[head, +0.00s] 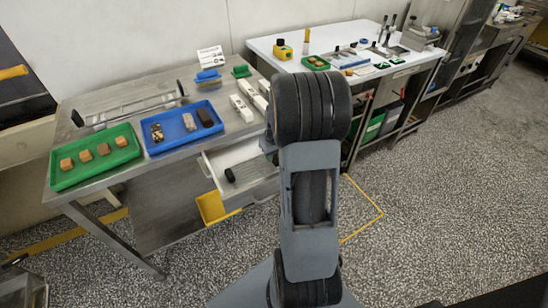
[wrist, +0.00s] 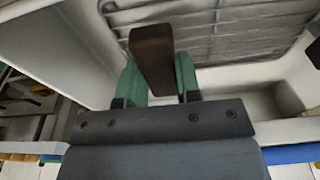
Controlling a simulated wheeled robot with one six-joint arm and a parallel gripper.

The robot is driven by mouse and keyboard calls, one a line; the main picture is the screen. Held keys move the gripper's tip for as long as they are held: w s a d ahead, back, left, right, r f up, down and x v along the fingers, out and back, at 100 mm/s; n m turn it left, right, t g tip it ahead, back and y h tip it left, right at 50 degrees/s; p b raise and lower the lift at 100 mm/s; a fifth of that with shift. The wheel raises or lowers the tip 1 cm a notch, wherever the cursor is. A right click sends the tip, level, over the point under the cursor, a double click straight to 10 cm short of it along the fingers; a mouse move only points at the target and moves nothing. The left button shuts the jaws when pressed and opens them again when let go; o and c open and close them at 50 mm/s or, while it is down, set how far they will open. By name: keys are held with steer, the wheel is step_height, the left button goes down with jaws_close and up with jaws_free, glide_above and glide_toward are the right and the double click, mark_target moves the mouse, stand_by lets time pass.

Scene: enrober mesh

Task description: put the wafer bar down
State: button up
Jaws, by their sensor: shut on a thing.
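In the wrist view my gripper (wrist: 158,78) has its two green fingers on either side of a dark brown wafer bar (wrist: 153,45). It is shut on the bar, which sticks out beyond the fingertips. Behind the bar are a pale, white-walled space and a grey surface with mesh-like lines (wrist: 232,32); I cannot tell whether the bar touches it. In the head view my arm hides the gripper and the held bar. An open white drawer (head: 265,187) under the steel table is partly covered by my arm.
On the steel table (head: 117,105) are a green tray (head: 62,184) with several tan pieces and a blue tray (head: 160,147) with assorted bars. A small dark object (head: 230,175) lies in the drawer. A yellow bin (head: 211,208) stands below. The speckled floor (head: 440,180) at right is clear.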

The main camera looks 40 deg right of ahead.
steer(key=shift+f, duration=0.9)
